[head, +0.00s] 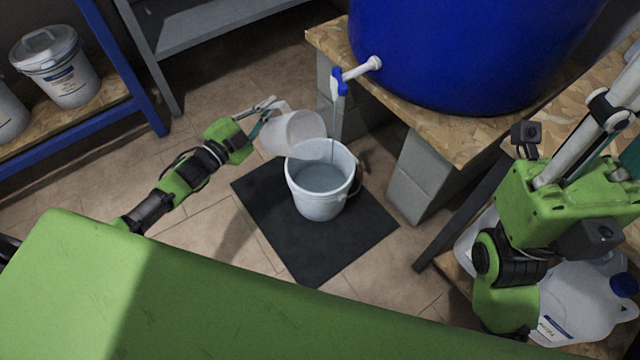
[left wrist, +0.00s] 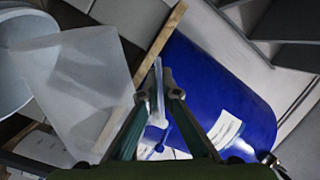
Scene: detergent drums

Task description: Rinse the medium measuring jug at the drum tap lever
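The translucent white jug (head: 292,133) is tilted, its mouth toward the white bucket (head: 318,200), at the bucket's left rim. My left gripper (head: 264,112) is shut on the jug's handle side. In the left wrist view the jug (left wrist: 80,80) hangs left of the fingers (left wrist: 164,85), with part of the bucket (left wrist: 18,65) beyond. The blue tap lever (head: 338,80) is on the white tap of the blue drum (head: 450,50). A thin stream falls from the tap into the bucket, just right of the jug. The bucket holds liquid. My right gripper's fingers do not show.
The bucket stands on a black mat (head: 325,262) on the tiled floor. The drum rests on a wooden board (head: 330,42) over grey blocks (head: 420,178). Lidded white tubs (head: 62,80) stand on a shelf at left. A white canister (head: 575,300) is at lower right.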

